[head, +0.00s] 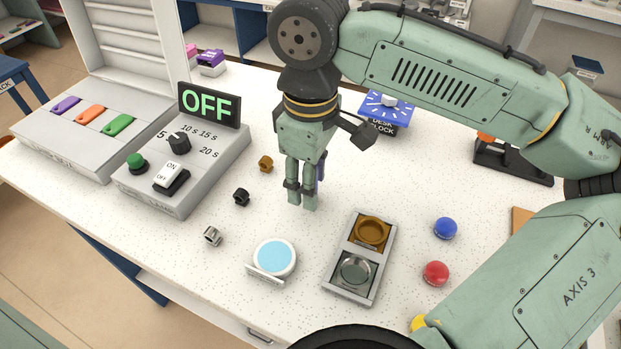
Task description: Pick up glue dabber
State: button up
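My gripper (302,200) points down over the middle of the white table, and its two fingers appear close together from this angle. A small purple upright thing (320,168) shows just behind the right finger, mostly hidden. It may be the glue dabber, but I cannot make out its shape. I cannot tell whether the fingers touch it or hold anything. No other thing in view is clearly a glue dabber.
A control box (190,165) with an OFF display stands at left. Small brown (266,164), black (241,197) and grey (213,236) pieces lie left of my gripper. A light-blue round pad (275,257) and a two-cup tray (338,279) are in front. A blue clock (388,108) stands behind.

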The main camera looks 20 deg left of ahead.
jog(key=shift+f, duration=0.6)
jog(key=shift+c, duration=0.6)
grip_shut()
jog(key=shift+r, duration=0.1)
